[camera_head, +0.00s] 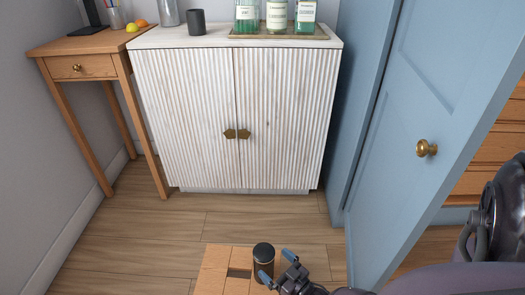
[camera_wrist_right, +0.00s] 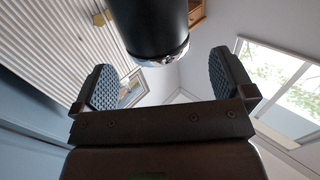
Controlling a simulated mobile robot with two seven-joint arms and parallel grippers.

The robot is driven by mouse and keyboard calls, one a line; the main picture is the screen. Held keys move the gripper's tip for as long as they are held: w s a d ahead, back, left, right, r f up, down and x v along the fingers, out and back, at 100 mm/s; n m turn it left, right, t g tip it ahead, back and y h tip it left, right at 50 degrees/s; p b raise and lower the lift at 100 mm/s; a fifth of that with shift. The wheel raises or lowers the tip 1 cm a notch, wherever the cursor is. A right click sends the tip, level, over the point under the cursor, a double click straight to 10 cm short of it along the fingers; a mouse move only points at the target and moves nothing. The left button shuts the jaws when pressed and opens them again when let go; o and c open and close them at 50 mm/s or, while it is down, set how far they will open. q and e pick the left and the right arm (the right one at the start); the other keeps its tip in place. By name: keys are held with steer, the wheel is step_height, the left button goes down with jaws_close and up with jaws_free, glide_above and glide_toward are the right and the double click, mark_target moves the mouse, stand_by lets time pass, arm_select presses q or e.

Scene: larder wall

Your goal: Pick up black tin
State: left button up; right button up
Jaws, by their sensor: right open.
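The black tin (camera_head: 263,256) stands upright on a small wooden stool-like surface (camera_head: 212,280) at the bottom of the head view. In the right wrist view the tin (camera_wrist_right: 150,22) hangs in from the top edge, with one open finger of the gripper (camera_wrist_right: 165,80) on each side. A gap shows between it and each finger. My left gripper is not in view.
A white ribbed cabinet (camera_head: 185,110) stands behind, with a dark cup (camera_head: 196,22) and a tray of bottles (camera_head: 240,37) on top. A wooden side table (camera_head: 85,45) is at left. A blue door (camera_head: 400,195) stands close at right. Bare floor (camera_head: 150,235) lies between.

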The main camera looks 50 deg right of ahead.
mark_target(256, 246)
steer(key=w, duration=0.1)
steer(key=w+b, duration=0.1)
steer(key=w, duration=0.3)
steer(key=shift+d+f, duration=0.2)
steer(key=shift+d, duration=0.15)
steer(key=shift+w+r, duration=0.15)
steer(key=shift+w, duration=0.25)
steer(key=c, duration=1.5)
